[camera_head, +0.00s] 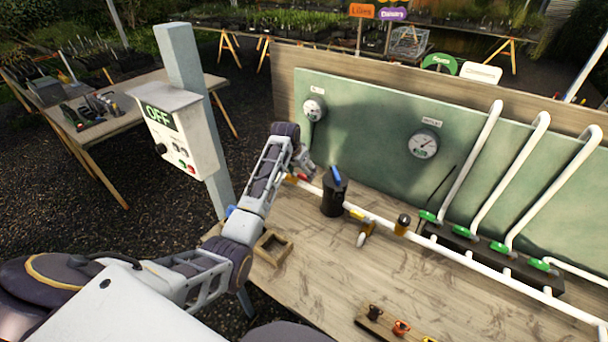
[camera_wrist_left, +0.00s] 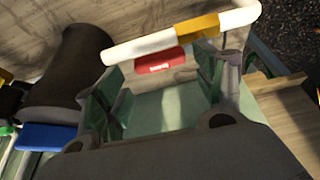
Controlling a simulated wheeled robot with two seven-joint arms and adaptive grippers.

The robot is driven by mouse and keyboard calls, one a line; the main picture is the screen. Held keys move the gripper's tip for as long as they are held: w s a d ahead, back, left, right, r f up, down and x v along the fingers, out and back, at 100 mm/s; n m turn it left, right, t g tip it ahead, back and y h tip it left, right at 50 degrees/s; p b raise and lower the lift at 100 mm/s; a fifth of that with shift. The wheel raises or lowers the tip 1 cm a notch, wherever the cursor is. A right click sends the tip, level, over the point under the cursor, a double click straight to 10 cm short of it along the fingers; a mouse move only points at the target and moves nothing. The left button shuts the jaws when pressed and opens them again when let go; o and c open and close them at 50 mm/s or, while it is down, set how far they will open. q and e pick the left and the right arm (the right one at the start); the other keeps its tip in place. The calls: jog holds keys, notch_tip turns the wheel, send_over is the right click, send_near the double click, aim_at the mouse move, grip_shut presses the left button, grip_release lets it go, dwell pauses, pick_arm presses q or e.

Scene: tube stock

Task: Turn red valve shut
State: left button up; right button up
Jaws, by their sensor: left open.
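The red valve handle (camera_wrist_left: 160,62) lies against the white pipe (camera_wrist_left: 150,45) in the left wrist view, a short red lever between my fingers. In the head view the pipe (camera_head: 385,222) runs along the bench, and the valve's end is partly hidden by my gripper. My left gripper (camera_head: 306,165) is at the pipe's far left end. Its open fingers (camera_wrist_left: 160,92) stand on either side of the red handle. I cannot tell whether they touch it. My right gripper is not in view.
A black cylinder (camera_head: 333,197) with a blue part on top stands close to the right of my gripper. A wooden frame (camera_head: 272,246) lies below my arm. The green backboard (camera_head: 370,130) with gauges rises behind. A control box (camera_head: 178,135) reads OFF.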

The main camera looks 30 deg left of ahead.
aim_at(305, 176)
pick_arm(q)
jog(key=shift+x, duration=1.65)
jog(key=c, duration=1.2)
jog(key=shift+o, duration=0.2)
